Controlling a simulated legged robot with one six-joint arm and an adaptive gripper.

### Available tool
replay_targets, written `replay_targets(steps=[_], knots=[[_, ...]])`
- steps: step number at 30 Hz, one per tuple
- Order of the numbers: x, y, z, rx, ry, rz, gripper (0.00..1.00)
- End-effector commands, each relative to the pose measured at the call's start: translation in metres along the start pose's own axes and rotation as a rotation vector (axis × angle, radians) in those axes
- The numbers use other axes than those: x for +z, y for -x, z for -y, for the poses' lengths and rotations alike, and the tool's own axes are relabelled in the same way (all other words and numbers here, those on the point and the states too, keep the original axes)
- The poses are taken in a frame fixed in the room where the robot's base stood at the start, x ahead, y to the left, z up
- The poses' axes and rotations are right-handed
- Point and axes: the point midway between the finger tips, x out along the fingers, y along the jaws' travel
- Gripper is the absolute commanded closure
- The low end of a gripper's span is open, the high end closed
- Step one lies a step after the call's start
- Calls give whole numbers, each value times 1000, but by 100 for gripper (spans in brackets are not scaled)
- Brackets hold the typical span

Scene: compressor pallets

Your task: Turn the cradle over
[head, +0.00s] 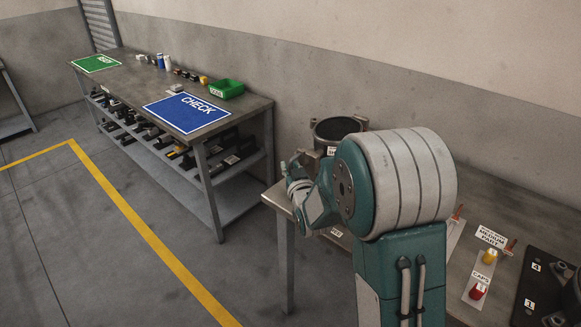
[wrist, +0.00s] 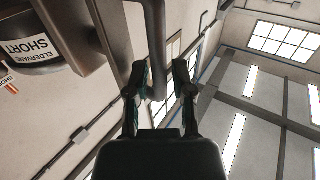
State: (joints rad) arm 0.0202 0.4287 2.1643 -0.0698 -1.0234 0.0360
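A dark round housing (head: 338,127) shows on the near bench, partly hidden behind my arm. The wrist view shows a dark housing (wrist: 35,42) with a label reading "ELDERVANE SHORT", held beside brown-grey frame pieces, which look like the cradle (wrist: 90,35). A grey bar (wrist: 156,30), seemingly part of that frame, runs down between the fingers of my gripper (wrist: 160,75). The fingers are apart on either side of the bar, with a narrow gap visible on the right. Contact on the left is unclear. In the head view my arm hides the fingers and most of the cradle.
The near bench (head: 540,220) holds a red cap (head: 477,291), a yellow cap (head: 490,256) and a black numbered plate (head: 540,290) at right. A far bench has a blue CHECK mat (head: 187,112), a green mat (head: 97,63) and a green bin (head: 226,89). Floor lies between.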

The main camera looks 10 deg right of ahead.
Motion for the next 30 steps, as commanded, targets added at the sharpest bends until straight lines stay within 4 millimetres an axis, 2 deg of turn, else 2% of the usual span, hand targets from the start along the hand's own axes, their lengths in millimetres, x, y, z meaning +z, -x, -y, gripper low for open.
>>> replay_targets(steps=[3,5,6,19,30], knots=[[0,0,1,0,1,0,69],[0,0,1,0,1,0,96],[0,0,1,0,1,0,100],[0,0,1,-1,11,13,100],[-1,-3,3,-2,80,115,100]])
